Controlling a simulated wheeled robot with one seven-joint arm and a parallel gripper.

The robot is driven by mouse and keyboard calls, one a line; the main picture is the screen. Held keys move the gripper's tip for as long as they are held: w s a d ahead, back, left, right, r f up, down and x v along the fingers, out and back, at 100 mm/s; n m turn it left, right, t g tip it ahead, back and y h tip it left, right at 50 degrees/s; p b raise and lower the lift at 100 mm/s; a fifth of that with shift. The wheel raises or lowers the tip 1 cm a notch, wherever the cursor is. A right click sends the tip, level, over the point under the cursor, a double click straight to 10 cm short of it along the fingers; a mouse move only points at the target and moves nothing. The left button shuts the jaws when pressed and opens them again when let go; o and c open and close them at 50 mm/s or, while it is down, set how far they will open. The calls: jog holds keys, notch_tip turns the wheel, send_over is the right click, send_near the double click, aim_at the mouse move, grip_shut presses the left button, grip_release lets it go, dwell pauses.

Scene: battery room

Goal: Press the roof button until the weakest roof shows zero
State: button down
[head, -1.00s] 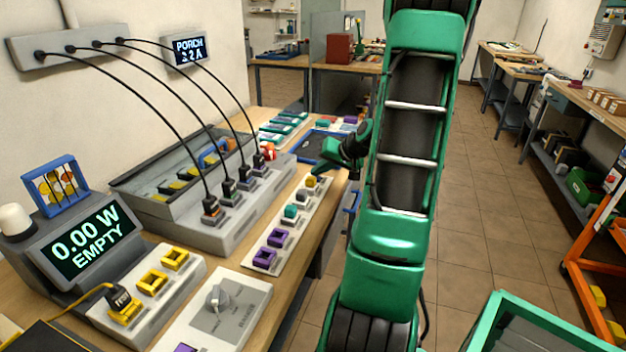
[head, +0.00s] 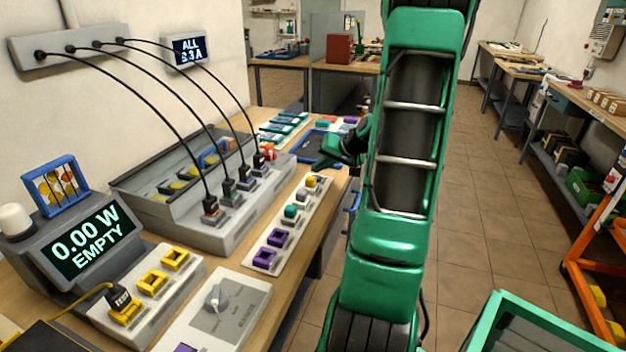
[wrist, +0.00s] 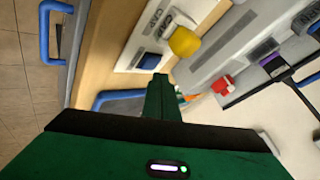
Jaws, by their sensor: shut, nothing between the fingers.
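I cannot read which button is the roof one. The wall display (head: 190,50) reads "ALL" above a current that looks like 8.3 A.
A grey unit (head: 190,236) with several black cables plugged in stands behind the strip. A screen (head: 86,243) reads "0.00 W EMPTY". A panel with a rotary knob (head: 217,299) lies in front.

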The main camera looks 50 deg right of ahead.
aim_at(319, 179)
jog(key=shift+r, duration=0.1)
jog(key=shift+r, duration=2.4)
jog(key=shift+a, duration=0.15)
jog(key=shift+n+g, duration=0.6)
jog(key=shift+g, duration=0.3)
jog(key=a, duration=0.1)
jog(key=s+a, duration=0.1)
jog(key=a, duration=0.3)
jog(key=shift+s+a+f, duration=0.1)
jog(key=shift+s+a, duration=0.15)
jog(key=s+a+g, duration=0.1)
jog(key=a, duration=0.1)
jog(key=s+a, duration=0.2)
jog(key=a, duration=0.1)
jog(key=s+a+n+g, duration=0.1)
jog(key=s+a, duration=0.1)
jog(key=shift+s+a+g, duration=0.25)
jog(key=shift+a+g, duration=0.05)
jog(key=s+a+g, duration=0.2)
jog(key=s+a, duration=0.4)
jog(key=s, duration=0.3)
jog(key=s+a+g, duration=0.2)
jog(key=s+a, duration=0.4)
jog(key=s, duration=0.4)
jog(key=shift+r+n+g+y, duration=0.2)
jog(key=shift+n+g+y, duration=0.1)
jog(key=shift+n+g, duration=0.1)
